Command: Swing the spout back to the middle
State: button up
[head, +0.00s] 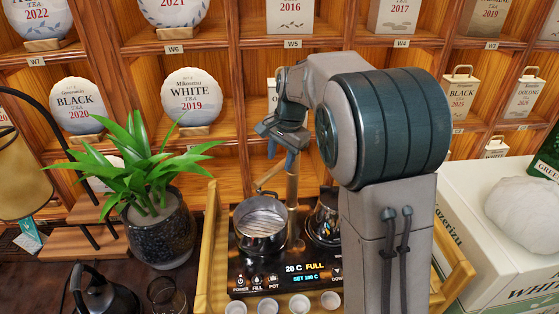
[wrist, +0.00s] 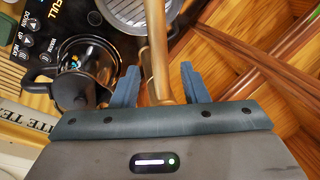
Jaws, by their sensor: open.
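The brass spout (head: 268,180) comes off an upright brass post (head: 292,188) behind the black tea stove (head: 280,266). In the head view it points left and forward, over the back of the steel pot (head: 262,232). My gripper (head: 281,156) is open above the spout, near the top of the post. In the wrist view the brass pipe (wrist: 155,50) runs between the two open blue fingers of my gripper (wrist: 157,80), with gaps on both sides. Part of the post top is hidden by my gripper.
A dark kettle (head: 326,218) stands right of the pot and also shows in the wrist view (wrist: 82,72). A potted plant (head: 158,225) stands close on the left. Wooden shelves (head: 235,125) rise behind. Several small white cups (head: 300,303) line the front.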

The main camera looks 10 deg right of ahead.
jog(key=shift+w+a+f, duration=0.15)
jog(key=shift+f, duration=0.9)
grip_shut()
